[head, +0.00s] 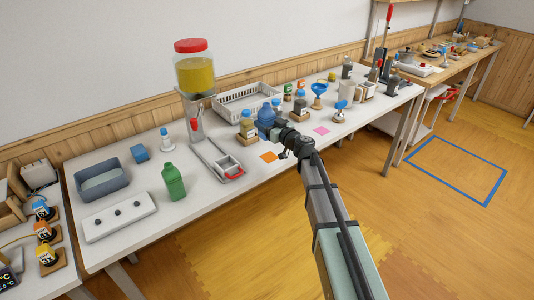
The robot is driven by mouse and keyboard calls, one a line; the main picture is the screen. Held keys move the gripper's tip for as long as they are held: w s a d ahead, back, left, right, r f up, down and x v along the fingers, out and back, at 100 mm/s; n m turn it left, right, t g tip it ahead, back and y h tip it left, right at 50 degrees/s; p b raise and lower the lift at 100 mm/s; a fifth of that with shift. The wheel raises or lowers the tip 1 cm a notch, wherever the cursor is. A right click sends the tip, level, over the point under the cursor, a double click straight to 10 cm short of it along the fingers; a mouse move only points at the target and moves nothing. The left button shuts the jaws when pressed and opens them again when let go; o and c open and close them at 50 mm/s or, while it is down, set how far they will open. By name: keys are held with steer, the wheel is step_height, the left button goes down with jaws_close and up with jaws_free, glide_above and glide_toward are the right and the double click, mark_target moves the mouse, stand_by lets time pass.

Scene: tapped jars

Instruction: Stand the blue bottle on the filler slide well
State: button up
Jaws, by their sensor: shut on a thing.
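The blue bottle (265,116) is in the head view, upright near the middle of the white table. My gripper (273,130) reaches it from the front right and is shut on it; the fingers are small and partly hidden. I cannot tell whether the bottle's base touches the table. The filler (197,108) is a clear jar of yellow liquid with a red lid on a grey stand, left of the bottle. Its slide (214,160) runs forward from the stand, with a well (229,163) and a red handle (235,175) at the front end. The well looks empty.
A small labelled bottle on a wooden block (247,127) stands just left of the blue bottle. A white basket (248,102) is behind. A green bottle (174,182) stands left of the slide.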

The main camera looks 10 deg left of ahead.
steer(key=shift+f, duration=4.6)
steer(key=shift+f, duration=0.2)
steer(key=o, duration=1.1)
steer(key=shift+d, duration=0.1)
steer(key=v, duration=1.3)
steer(key=shift+s+r, duration=0.25)
steer(key=shift+s, duration=0.2)
